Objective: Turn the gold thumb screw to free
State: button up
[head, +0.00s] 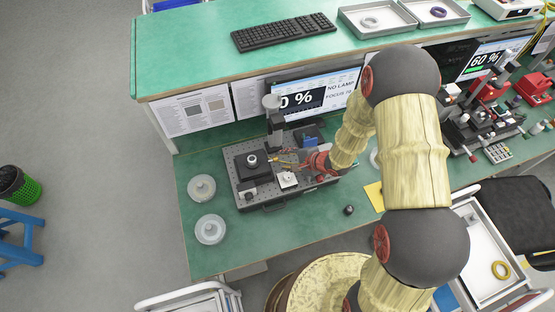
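An optical breadboard (271,201) stands on the green bench, carrying a black stage with a round black mount (252,160), a post assembly (274,122) and a small white-topped block (288,180). My arm reaches in from the right. My gripper (288,161) is just right of the round mount, above the breadboard, with its red wrist (318,161) behind it. The fingers are too small to tell whether they are open or shut, or touching anything. Thin yellowish parts show around the fingers, but I cannot single out the gold thumb screw.
A monitor (310,97) reading "0 %" and "NO LAMP" stands behind the breadboard. Two clear round spools (201,188) (210,229) lie to its left. A small black knob (349,210) and a yellow note (374,196) lie to the right. The front bench area is mostly clear.

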aim_at(276, 160)
jog(key=x, duration=0.6)
jog(key=shift+b, duration=0.4)
jog(key=shift+c, duration=1.2)
grip_shut()
